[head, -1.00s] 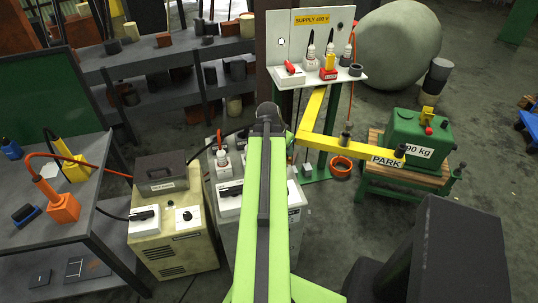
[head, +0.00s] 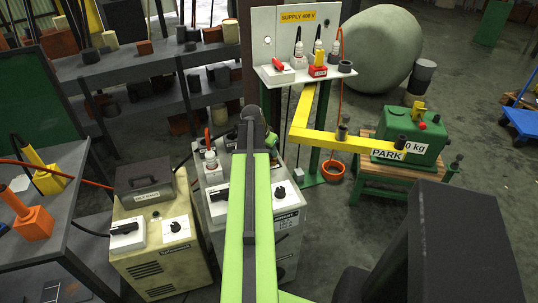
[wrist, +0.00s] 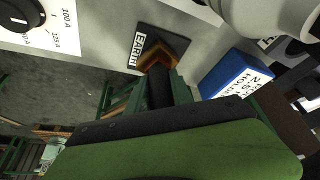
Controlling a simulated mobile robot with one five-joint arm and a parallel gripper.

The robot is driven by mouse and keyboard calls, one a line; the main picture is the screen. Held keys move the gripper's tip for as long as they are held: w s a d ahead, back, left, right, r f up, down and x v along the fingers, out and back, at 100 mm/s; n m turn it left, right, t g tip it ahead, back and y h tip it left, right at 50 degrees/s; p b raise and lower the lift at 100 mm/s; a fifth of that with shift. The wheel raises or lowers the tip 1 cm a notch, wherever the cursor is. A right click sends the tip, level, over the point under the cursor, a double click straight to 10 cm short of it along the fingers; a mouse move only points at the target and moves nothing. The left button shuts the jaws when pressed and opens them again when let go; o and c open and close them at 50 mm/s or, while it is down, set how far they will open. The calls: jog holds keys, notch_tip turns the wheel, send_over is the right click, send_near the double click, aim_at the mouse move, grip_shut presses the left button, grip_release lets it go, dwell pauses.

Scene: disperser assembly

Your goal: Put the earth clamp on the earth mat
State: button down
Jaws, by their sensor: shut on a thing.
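The earth mat (wrist: 144,47) is a dark square plate marked EARTH on a grey surface at the top middle of the wrist view. I take the brown-orange angled piece (wrist: 180,47) with a dark round handle (wrist: 159,88) to be the earth clamp. Its orange end overlaps the mat's lower right corner in the picture; I cannot tell whether they touch. My gripper (wrist: 165,118) is shut on the clamp at the handle, with its green and black parts filling the bottom of the wrist view. In the head view my arm hides most of the grip.
A blue holder block (wrist: 236,74) stands right of the mat, near a white rounded part (wrist: 270,15). A dial panel (wrist: 45,25) is at upper left. In the head view, the grey machine (head: 286,245) stands beside a beige machine (head: 165,270); a yellow bar (head: 330,140) lies beyond, right.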

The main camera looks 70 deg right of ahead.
jog(key=shift+w+f, duration=0.1)
jog(key=shift+w, duration=0.05)
jog(key=c, duration=1.1)
grip_release()
jog(key=shift+r, duration=0.2)
jog(key=shift+a+r, duration=0.1)
jog(key=shift+r, duration=0.15)
jog(key=p+v, duration=1.1)
jog(key=shift+a+r, duration=0.15)
jog(key=shift+r, duration=0.1)
